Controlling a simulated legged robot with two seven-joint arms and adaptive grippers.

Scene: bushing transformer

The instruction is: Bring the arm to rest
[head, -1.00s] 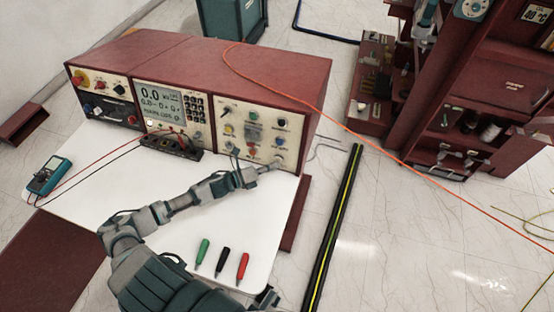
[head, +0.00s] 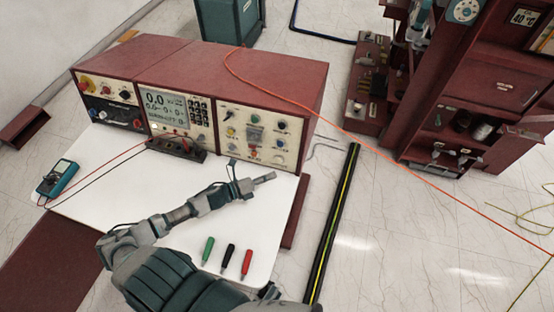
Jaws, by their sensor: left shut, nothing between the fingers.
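My left arm comes in from the bottom left and reaches over the white table (head: 105,205). My left gripper (head: 268,178) is shut and empty, a little in front of the right panel of the red test console (head: 250,72). It is apart from the panel's knobs and buttons. My right gripper is not in view; only a small dark part shows at the bottom edge, and I cannot tell what it is.
Green (head: 207,250), black (head: 228,259) and red (head: 247,263) probes lie on the table. A teal multimeter (head: 58,178) sits at the left with leads to a dark terminal block (head: 177,149). A yellow-black floor strip (head: 333,225) and an orange cable (head: 400,165) lie to the right.

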